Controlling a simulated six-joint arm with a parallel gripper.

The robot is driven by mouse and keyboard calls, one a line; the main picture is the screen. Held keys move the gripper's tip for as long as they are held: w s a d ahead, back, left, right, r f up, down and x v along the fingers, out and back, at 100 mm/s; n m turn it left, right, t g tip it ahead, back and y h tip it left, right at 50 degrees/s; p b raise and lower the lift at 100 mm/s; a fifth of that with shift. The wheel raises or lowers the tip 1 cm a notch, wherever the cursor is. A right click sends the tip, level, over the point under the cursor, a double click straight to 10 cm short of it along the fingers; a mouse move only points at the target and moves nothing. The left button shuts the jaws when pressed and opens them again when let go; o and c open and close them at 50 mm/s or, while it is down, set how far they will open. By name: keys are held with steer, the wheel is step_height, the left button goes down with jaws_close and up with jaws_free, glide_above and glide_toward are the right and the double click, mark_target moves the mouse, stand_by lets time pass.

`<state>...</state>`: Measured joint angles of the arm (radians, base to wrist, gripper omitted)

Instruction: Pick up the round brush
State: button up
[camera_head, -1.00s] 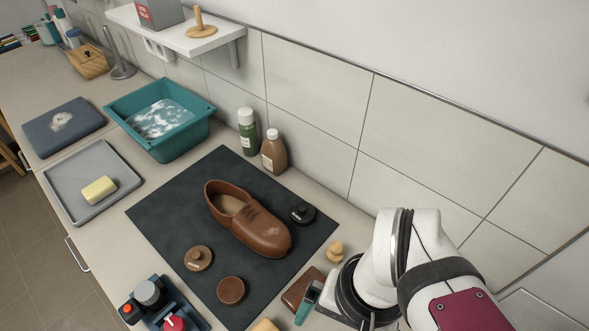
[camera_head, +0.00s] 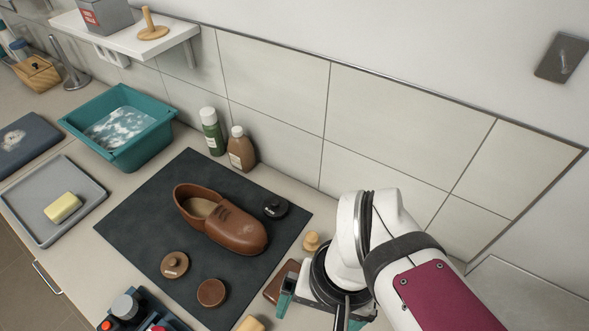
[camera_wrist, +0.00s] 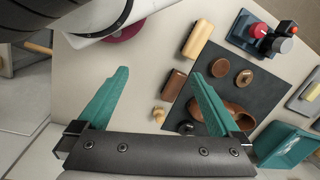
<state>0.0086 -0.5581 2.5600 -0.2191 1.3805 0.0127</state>
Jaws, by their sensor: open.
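Several small round items could be the round brush; I cannot tell which. A brown disc with a knob (camera_head: 175,264) sits on the dark mat (camera_head: 140,215), and also shows in the wrist view (camera_wrist: 244,77). A black knobbed piece (camera_head: 276,206) sits by the shoe's toe. A small pale wooden knobbed piece (camera_head: 311,241) stands off the mat near my arm; it shows in the wrist view (camera_wrist: 158,115) too. My gripper (camera_wrist: 160,74) is open and empty, its teal fingers spread above the counter. In the head view my wrist partly hides it.
A brown shoe (camera_head: 222,220) and a brown round lid (camera_head: 211,292) lie on the mat. A brown block (camera_head: 282,282) and a tan block (camera_wrist: 198,35) lie near my gripper. Two bottles (camera_head: 240,150) stand by the tiled wall. A teal basin (camera_head: 82,121) is farther left.

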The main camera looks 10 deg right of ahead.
steer(key=shift+c, duration=0.3)
steer(key=shift+c, duration=0.8)
steer(key=shift+w, duration=0.1)
steer(key=m+h, duration=0.3)
steer(key=m, duration=0.9)
glide_above(311, 237)
steer(key=a, duration=0.1)
step_height(311, 237, down, 5)
steer(key=f, duration=0.5)
steer(key=d+f, duration=0.1)
steer(key=f, duration=0.9)
steer(key=shift+d+f, duration=0.15)
steer(key=shift+f, duration=0.1)
jaws_close()
steer(key=shift+r, duration=0.15)
